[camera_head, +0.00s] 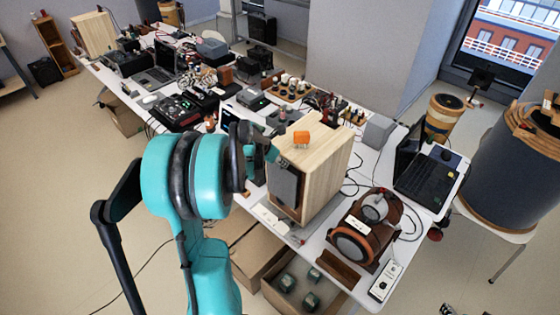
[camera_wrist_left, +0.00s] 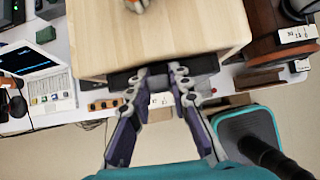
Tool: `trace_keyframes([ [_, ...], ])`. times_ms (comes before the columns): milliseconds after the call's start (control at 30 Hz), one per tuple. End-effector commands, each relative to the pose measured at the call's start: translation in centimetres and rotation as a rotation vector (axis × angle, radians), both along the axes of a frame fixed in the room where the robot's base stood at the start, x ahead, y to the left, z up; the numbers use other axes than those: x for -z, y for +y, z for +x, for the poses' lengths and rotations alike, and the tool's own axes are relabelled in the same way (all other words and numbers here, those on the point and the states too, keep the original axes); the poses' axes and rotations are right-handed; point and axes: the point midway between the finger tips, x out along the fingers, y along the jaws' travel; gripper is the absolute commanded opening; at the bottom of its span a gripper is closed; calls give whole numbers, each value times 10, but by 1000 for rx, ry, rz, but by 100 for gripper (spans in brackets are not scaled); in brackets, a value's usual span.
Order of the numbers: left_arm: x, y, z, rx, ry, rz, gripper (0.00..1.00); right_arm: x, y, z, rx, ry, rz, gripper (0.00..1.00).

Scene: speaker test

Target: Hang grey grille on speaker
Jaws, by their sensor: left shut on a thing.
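The wooden speaker (camera_head: 322,172) stands upright on the white table, and its pale top (camera_wrist_left: 160,35) fills the upper middle of the left wrist view. The grey grille (camera_head: 285,187) is an upright dark panel at the speaker's front face. From above, it shows as a dark strip (camera_wrist_left: 204,63) along the front edge. I cannot tell whether it touches the speaker. My left gripper (camera_head: 268,152) is at the grille's upper edge. In the left wrist view its fingers (camera_wrist_left: 160,78) are shut on the grille. My right gripper is not in view.
A brown round device (camera_head: 362,232) stands to the right of the speaker, with a laptop (camera_head: 425,180) beyond. Electronics crowd the table to the left. An open cardboard box (camera_head: 298,290) lies below the front edge.

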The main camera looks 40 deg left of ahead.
Motion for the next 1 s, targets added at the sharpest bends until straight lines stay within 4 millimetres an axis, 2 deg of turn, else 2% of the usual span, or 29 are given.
trace_keyframes([
  [800,9,0,0,0,0,0,0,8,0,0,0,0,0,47],
  [833,9,0,0,0,0,0,22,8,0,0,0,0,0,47],
  [900,8,0,0,0,0,0,40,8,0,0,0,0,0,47],
  [933,8,0,0,0,0,0,43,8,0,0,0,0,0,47],
  [1000,8,0,0,0,0,0,43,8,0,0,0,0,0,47],
])
